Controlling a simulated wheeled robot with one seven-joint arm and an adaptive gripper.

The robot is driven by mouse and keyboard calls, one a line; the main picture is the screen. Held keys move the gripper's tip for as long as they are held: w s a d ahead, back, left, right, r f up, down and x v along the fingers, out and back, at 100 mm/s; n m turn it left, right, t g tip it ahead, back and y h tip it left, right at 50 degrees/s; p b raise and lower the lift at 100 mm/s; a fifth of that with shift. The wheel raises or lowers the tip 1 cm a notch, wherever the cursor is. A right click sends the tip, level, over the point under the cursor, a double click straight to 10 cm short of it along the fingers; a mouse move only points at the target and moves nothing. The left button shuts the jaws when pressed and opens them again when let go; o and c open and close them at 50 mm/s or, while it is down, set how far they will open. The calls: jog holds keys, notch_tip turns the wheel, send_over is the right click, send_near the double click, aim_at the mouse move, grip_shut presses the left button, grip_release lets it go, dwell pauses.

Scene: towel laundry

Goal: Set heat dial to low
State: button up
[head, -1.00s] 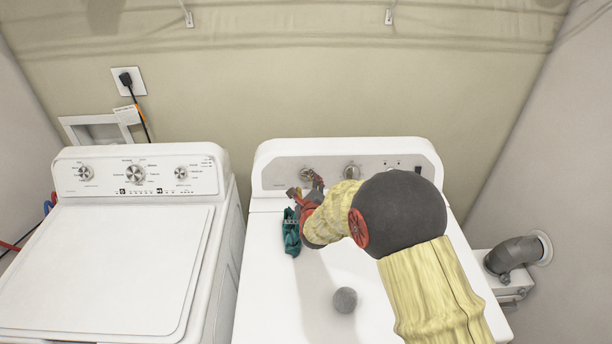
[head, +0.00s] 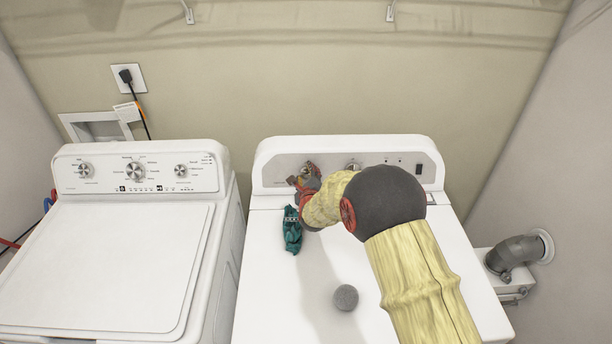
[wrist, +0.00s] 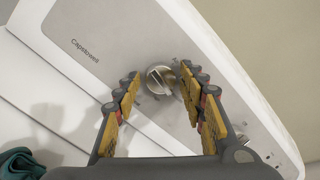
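A round metal dial (wrist: 161,79) with a raised grip sits on the grey control panel of the right-hand machine. My gripper (wrist: 160,82) is open, with its two yellow-padded fingers apart on either side of the dial in the wrist view. The fingertips look close to the dial, but I cannot tell whether they touch it. In the head view my gripper (head: 306,172) is at the panel's left dial and mostly hides it. A second dial (head: 352,166) is on the same panel, partly behind my arm. The dial markings are too small to read.
A teal cloth (head: 291,230) and a grey ball (head: 345,297) lie on the right machine's white top (head: 275,290). The left machine (head: 105,260) stands beside it with its own dials. A grey duct (head: 515,253) is at the right wall.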

jog(key=c, duration=0.9)
jog(key=shift+o, duration=0.2)
jog(key=shift+f+n+b, duration=0.1)
jog(key=shift+n+b, duration=0.2)
jog(key=shift+b, duration=0.1)
jog(key=n+y+b, duration=0.1)
jog(key=n+b, duration=0.2)
jog(key=shift+d+f+n+g, duration=0.1)
jog(key=shift+n+g, duration=0.2)
jog(key=shift+n, duration=0.1)
jog(key=n+b, duration=0.1)
jog(key=n, duration=0.2)
jog(key=n+b, duration=0.2)
jog(key=n, duration=0.1)
jog(key=shift+g+y, duration=0.3)
jog(key=o, duration=1)
jog(key=shift+o, duration=0.8)
jog(key=shift+r, duration=0.2)
jog(key=shift+s, duration=0.1)
